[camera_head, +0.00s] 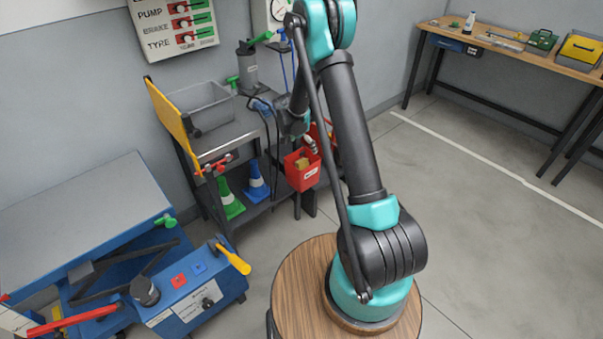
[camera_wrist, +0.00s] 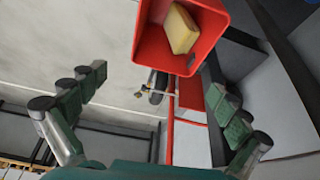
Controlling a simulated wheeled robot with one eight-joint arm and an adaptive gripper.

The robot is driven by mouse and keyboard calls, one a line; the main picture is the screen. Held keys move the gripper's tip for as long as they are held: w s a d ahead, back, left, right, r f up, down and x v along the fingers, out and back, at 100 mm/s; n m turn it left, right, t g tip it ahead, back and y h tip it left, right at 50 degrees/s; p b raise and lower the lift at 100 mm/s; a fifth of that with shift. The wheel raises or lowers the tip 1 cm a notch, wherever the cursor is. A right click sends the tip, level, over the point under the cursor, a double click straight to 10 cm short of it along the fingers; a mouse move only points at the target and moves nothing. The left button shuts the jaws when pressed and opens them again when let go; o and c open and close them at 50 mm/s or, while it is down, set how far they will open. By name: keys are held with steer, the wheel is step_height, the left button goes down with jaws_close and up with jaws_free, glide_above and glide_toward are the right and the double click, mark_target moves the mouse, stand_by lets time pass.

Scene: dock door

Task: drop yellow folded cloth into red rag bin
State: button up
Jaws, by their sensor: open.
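The yellow folded cloth (camera_wrist: 181,30) lies inside the red rag bin (camera_wrist: 151,48), tilted against its inner wall, in the wrist view. In the head view the red bin (camera_head: 302,180) hangs at the right end of the grey cart, with a yellow patch of the cloth (camera_head: 304,163) showing in its mouth. My gripper (camera_wrist: 158,92) is open and empty, its two fingers spread wide, and apart from the cloth. In the head view my gripper is small and partly hidden beside my arm, just above the bin.
The grey cart (camera_head: 231,132) carries a grey tub (camera_head: 204,104) and a yellow panel (camera_head: 172,123) at its left end. Cones stand on its lower shelf. A blue lift table (camera_head: 195,300) stands at the lower left. A workbench stands at the upper right. Floor between is clear.

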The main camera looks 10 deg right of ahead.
steer(key=v, duration=1)
steer(key=shift+r, duration=0.3)
steer(key=shift+s, duration=0.1)
steer(key=s+d+r+n+y, duration=0.1)
steer(key=s+d+r+n, duration=0.15)
steer(key=s, duration=0.65)
steer(key=s+d+r+n+y, duration=0.1)
steer(key=s+d+r+n, duration=0.15)
steer(key=s, duration=0.55)
steer(key=s+d+r+n+y, duration=0.1)
steer(key=s+d+r+n, duration=0.15)
steer(key=s, duration=0.65)
steer(key=s+d+f+n+t, duration=0.1)
steer(key=s+f+n, duration=0.1)
steer(key=s, duration=0.7)
steer(key=shift+s+n+y, duration=0.25)
steer(key=shift+n+y, duration=0.05)
steer(key=shift+n, duration=0.15)
steer(key=shift+f, duration=0.1)
